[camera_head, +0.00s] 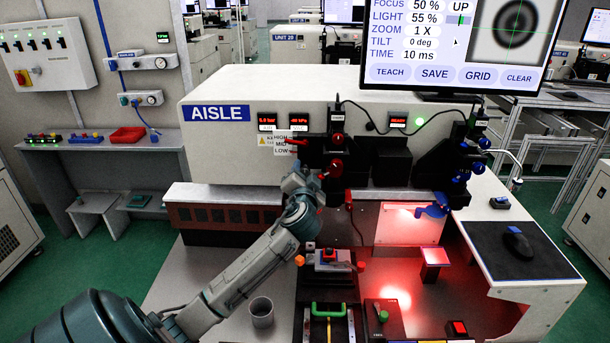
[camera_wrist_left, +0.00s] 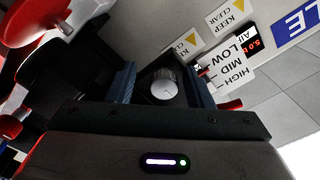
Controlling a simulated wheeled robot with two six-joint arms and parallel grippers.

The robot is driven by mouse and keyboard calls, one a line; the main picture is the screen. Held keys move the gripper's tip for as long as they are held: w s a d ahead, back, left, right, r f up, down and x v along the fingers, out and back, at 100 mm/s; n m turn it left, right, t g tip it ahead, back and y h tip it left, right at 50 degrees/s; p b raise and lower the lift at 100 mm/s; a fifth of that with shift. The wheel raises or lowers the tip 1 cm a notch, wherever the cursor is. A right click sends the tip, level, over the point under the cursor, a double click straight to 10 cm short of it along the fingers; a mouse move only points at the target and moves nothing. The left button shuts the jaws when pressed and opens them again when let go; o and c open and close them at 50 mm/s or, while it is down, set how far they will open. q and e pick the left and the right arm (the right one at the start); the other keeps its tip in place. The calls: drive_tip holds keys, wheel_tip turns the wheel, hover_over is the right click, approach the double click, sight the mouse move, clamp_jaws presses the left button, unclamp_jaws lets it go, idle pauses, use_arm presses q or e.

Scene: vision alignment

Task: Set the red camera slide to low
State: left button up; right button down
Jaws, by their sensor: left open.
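The red slide pointer (camera_head: 297,142) is beside the white HIGH, MID, LOW label (camera_head: 281,146) on the machine's front. It appears near the upper marks, but I cannot tell exactly which. A red piece (camera_wrist_left: 231,104) shows by the label's HIGH side in the left wrist view, where the label (camera_wrist_left: 238,66) is turned over. My left gripper (camera_head: 305,172) is just below the label and left of a red knob (camera_head: 337,167). In the wrist view its fingers (camera_wrist_left: 162,92) are open, with a grey round knob (camera_wrist_left: 163,84) seen between them; contact is unclear. My right gripper is out of view.
A large red disc (camera_wrist_left: 32,22) is close at the wrist view's upper left. Black camera mounts and a black box (camera_head: 391,158) stand right of my left gripper. A grey cup (camera_head: 261,311) and a green handle (camera_head: 328,308) are below. The monitor (camera_head: 400,76) hangs above right.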

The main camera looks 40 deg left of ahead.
use_arm(q)
drive_tip(key=b+v, duration=0.3)
drive_tip(key=v, duration=0.8)
drive_tip(key=shift+f, duration=0.1)
